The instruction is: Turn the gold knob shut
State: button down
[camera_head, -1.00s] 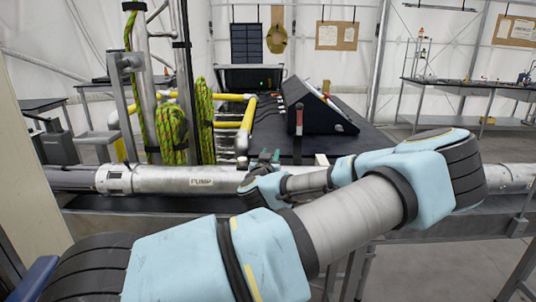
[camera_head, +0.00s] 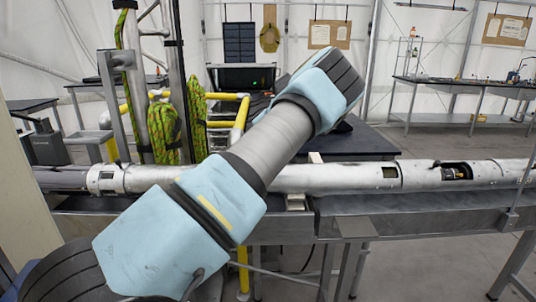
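A small gold fitting (camera_head: 460,175), perhaps the gold knob, sits inside a dark cutout at the right of the long silver pipe (camera_head: 320,179). It is too small to tell how it is turned. The pipe lies level along the bench. My arm crosses the middle of the picture and rises toward the upper right, in front of the pipe. My gripper is hidden, so I cannot see where it is relative to the fitting.
A grey metal bench (camera_head: 390,207) carries the pipe. Yellow piping (camera_head: 241,118) and coiled green ropes (camera_head: 163,130) stand behind it at the left. A dark table (camera_head: 350,143) is behind my arm. Another workbench (camera_head: 465,83) stands at the back right, with open floor before it.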

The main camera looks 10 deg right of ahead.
dwell(0.3)
jog(key=c, duration=0.6)
grip_release()
jog(key=b+v, duration=0.5)
jog(key=v, duration=0.5)
jog(key=shift+s+a, duration=0.25)
jog(key=shift+a, duration=0.05)
